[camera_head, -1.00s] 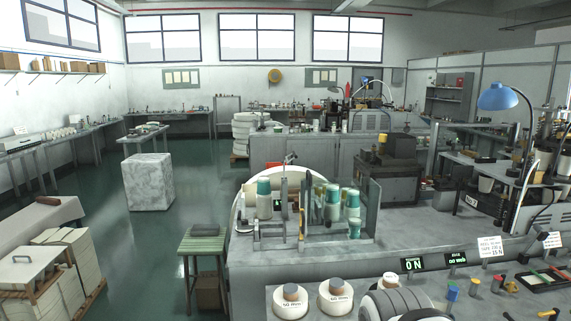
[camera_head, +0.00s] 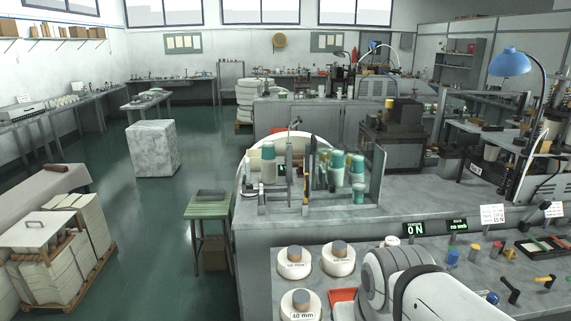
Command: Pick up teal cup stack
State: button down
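Several teal and cream cup stacks stand in a forming fixture on the grey bench. One teal-topped stack (camera_head: 268,163) with a cream lower part is at the fixture's left. Taller teal-topped stacks (camera_head: 337,170) and (camera_head: 357,172) stand close together on the right side, with a small teal cup (camera_head: 358,194) in front of them. Upright grey plates and rods partly hide the stacks. I cannot tell which stack is the one named. My white arm shows at the bottom right, well in front of the fixture. My gripper is not in view.
The grey bench (camera_head: 430,200) is clear to the right of the fixture. White spools (camera_head: 294,262) and small coloured tools sit on the near bench. A green stool (camera_head: 208,208), a marble block (camera_head: 153,149) and a pallet of white stacks (camera_head: 85,240) stand on the open floor at left.

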aim_at(269, 167)
jog(key=k, duration=1)
jog(key=u, duration=1)
jog(key=i, duration=6.1)
jog(key=z, duration=0.1)
